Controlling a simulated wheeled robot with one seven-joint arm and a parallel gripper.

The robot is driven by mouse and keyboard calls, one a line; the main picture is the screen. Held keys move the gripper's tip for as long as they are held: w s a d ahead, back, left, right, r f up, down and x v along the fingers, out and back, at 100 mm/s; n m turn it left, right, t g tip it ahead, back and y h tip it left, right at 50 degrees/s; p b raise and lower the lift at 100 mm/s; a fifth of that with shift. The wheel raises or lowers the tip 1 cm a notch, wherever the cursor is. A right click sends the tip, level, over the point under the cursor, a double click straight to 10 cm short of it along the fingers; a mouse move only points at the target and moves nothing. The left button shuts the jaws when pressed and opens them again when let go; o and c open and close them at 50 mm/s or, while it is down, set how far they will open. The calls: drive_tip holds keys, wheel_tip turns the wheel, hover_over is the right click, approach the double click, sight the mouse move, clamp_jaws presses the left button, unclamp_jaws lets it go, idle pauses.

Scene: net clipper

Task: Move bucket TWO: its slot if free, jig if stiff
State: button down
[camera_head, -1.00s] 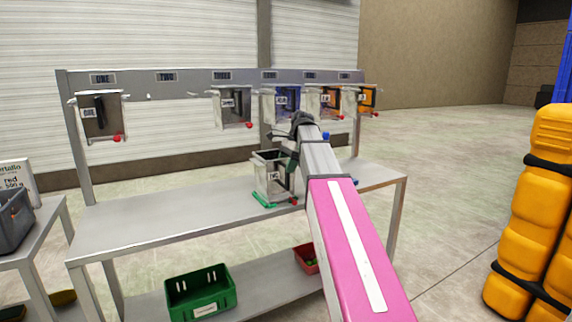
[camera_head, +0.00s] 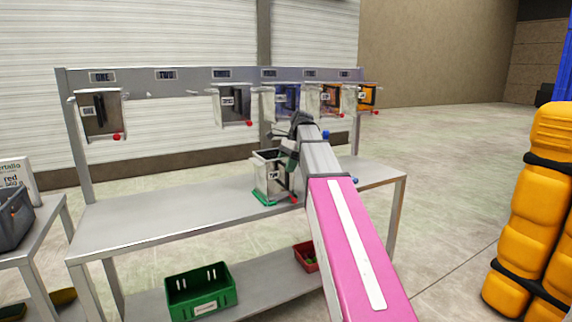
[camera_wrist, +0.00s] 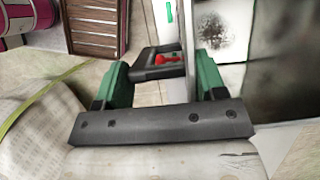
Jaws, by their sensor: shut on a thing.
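A grey metal bucket (camera_head: 264,182), its label too small to read surely, stands upright over a green base (camera_head: 261,202) on the bench. My gripper (camera_head: 290,158) is at the bucket's right side. In the wrist view my gripper (camera_wrist: 161,68) has its green fingers about a black handle (camera_wrist: 150,74) with a red knob near it. The sign TWO (camera_head: 167,75) on the rack rail has no bucket below it. My arm hides part of the bucket's right side and the bench behind it.
A bucket (camera_head: 100,115) hangs under ONE; several others, including a grey one (camera_head: 232,105) and an orange one (camera_head: 369,98), hang right of TWO. The bench top (camera_head: 165,215) is clear on the left. Green (camera_head: 200,290) and red (camera_head: 305,256) crates sit on the lower shelf.

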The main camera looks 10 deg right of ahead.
drive_tip(key=shift+f, duration=0.55)
drive_tip(key=shift+c, duration=0.6)
unclamp_jaws()
drive_tip(key=shift+r, duration=0.1)
